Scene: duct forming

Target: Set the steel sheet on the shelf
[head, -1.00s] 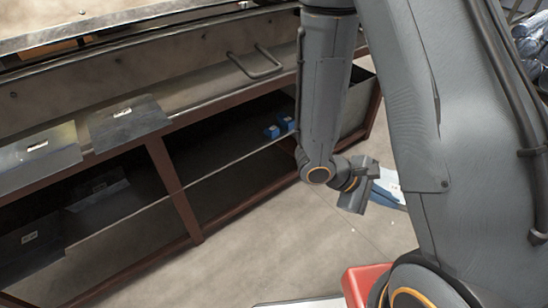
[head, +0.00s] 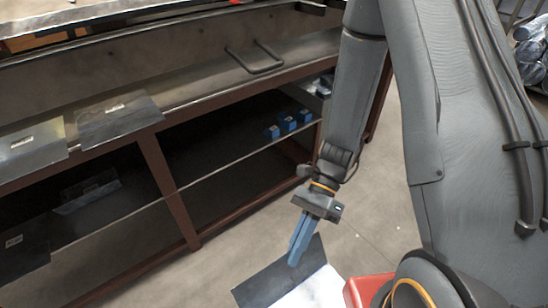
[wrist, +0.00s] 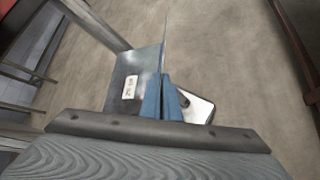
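The steel sheet (head: 281,274) shows in the head view below my gripper (head: 298,242), over the floor. In the wrist view the sheet (wrist: 138,68), with a white label, stands between the blue fingers (wrist: 161,98), which are closed on it. My gripper points down and is in front of the shelf unit, apart from it. The shelf unit (head: 165,180) has brown posts, a top ledge and lower levels.
Several small blue items (head: 288,124) stand on the right part of the lower shelf. More dark sheets (head: 88,192) lie in the left bay.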

